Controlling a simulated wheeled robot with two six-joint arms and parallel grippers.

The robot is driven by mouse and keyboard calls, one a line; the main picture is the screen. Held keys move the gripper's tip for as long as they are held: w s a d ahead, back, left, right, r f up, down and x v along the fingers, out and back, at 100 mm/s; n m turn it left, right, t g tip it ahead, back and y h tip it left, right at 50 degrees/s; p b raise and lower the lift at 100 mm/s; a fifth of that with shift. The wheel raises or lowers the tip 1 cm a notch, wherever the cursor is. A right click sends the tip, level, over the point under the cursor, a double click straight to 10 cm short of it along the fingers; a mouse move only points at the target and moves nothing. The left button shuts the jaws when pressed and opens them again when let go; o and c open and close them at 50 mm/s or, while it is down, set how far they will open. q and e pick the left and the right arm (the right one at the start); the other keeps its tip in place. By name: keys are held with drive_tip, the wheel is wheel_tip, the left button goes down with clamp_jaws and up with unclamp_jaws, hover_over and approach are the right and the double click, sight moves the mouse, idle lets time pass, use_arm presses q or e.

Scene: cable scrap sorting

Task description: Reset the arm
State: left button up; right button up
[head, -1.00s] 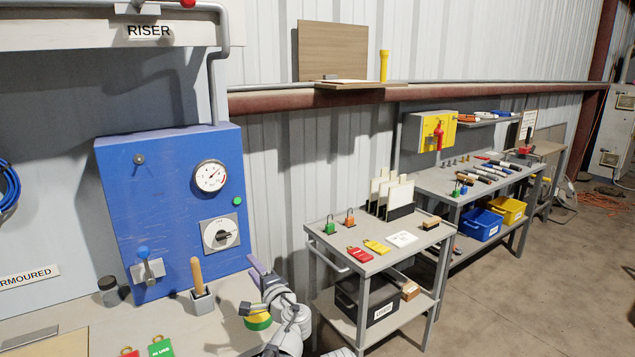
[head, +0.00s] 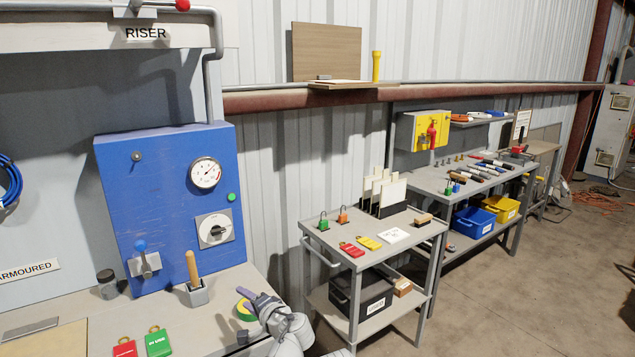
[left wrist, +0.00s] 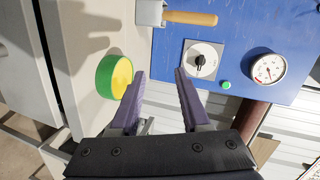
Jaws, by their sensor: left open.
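My left gripper (head: 246,297) is at the right end of the grey bench, low in the head view. Its purple fingers stand apart with nothing between them, as the left wrist view (left wrist: 159,74) also shows. A green and yellow tape roll (head: 240,309) lies on the bench close beside the fingers and is partly hidden by them. In the left wrist view the roll (left wrist: 113,76) is left of the fingers, outside them. My right gripper is not in view.
A blue panel (head: 165,185) with a gauge (head: 205,173) and rotary switch (head: 214,230) stands behind the bench. A wooden-handled tool (head: 192,268) stands in a holder left of the gripper. Red (head: 125,348) and green (head: 158,344) tags lie in front. A grey cart (head: 330,243) stands to the right.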

use_arm(q)
drive_tip(key=s+d+f+n+g+h, duration=0.1)
drive_tip(key=s+d+f+g+h, duration=0.3)
drive_tip(key=s, duration=0.4)
drive_tip(key=s+d+f+n+g+h, duration=0.1)
drive_tip(key=s+d+f+n+g, duration=0.2)
drive_tip(key=s+f, duration=0.45)
drive_tip(key=s+d+f+g+h, duration=0.3)
drive_tip(key=s+d+f+g, duration=0.1)
drive_tip(key=s, duration=0.5)
wheel_tip(320, 180, up, 13)
drive_tip(key=d+p, duration=0.1)
drive_tip(key=p, duration=1.2)
drive_tip(key=shift+s+f+g+h, duration=0.2)
drive_tip(key=shift+s+g+h, duration=0.1)
drive_tip(key=shift+s, duration=0.15)
drive_tip(key=shift+d, duration=0.1)
drive_tip(key=shift+c, duration=0.3)
